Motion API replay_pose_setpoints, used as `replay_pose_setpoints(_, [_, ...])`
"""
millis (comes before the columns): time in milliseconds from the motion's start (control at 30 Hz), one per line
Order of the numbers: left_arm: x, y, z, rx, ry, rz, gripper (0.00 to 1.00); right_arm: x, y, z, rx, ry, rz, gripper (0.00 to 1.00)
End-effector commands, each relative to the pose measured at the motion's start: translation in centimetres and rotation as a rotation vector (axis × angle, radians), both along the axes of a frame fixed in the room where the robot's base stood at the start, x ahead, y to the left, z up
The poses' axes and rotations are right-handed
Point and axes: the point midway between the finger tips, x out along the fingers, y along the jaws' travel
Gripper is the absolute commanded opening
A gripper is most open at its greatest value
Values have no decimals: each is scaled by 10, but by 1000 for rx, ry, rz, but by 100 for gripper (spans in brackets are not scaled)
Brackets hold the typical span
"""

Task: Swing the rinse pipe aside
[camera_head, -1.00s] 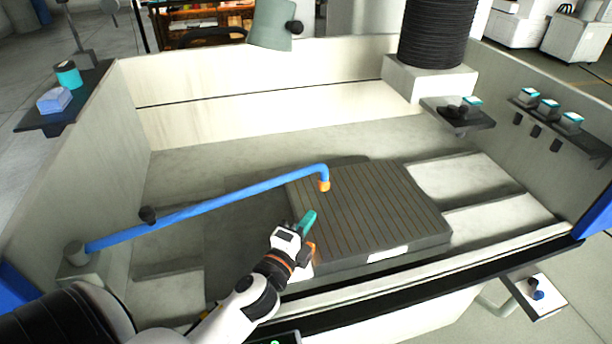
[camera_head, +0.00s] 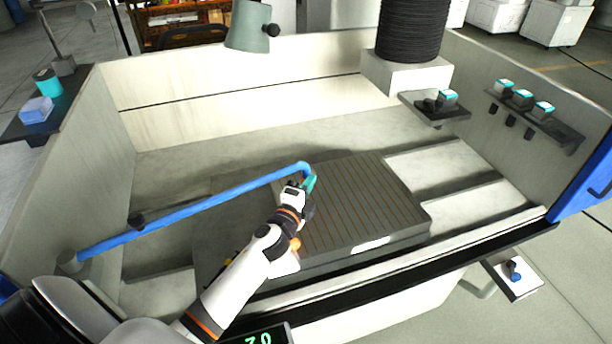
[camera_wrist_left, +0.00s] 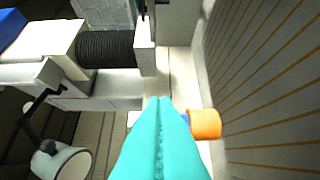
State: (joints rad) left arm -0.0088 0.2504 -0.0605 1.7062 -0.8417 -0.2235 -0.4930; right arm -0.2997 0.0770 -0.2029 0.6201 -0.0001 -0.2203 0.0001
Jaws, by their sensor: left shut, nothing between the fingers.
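The blue rinse pipe (camera_head: 200,205) runs from a grey pivot post (camera_head: 68,261) at the tank's left front corner to a bent end above the grooved dark plate (camera_head: 365,205). My left gripper (camera_head: 309,184) is at the pipe's bent end, its teal fingers shut with nothing between them. The fingers partly hide the pipe's end in the head view. In the left wrist view the teal fingers (camera_wrist_left: 160,145) lie together, and the orange nozzle (camera_wrist_left: 204,124) shows just to their right, with a bit of blue behind. I cannot tell whether they touch. My right gripper is out of view.
The tank's pale walls (camera_head: 240,95) surround the plate. A black ribbed column (camera_head: 412,30) stands at the back right. Small shelves with teal-topped items (camera_head: 522,98) line the right wall. A grey-green lamp head (camera_head: 248,25) hangs at the back. The tank floor behind the pipe is clear.

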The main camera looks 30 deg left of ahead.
Motion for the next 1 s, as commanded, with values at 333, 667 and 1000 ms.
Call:
replay_pose_setpoints(333, [10,12,0,0,0,-1,0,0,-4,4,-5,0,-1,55])
replay_pose_setpoints(667, [12,17,-1,0,0,9,0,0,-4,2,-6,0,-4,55])
replay_pose_setpoints(1000, [47,84,-4,0,-4,149,0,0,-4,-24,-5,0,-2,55])
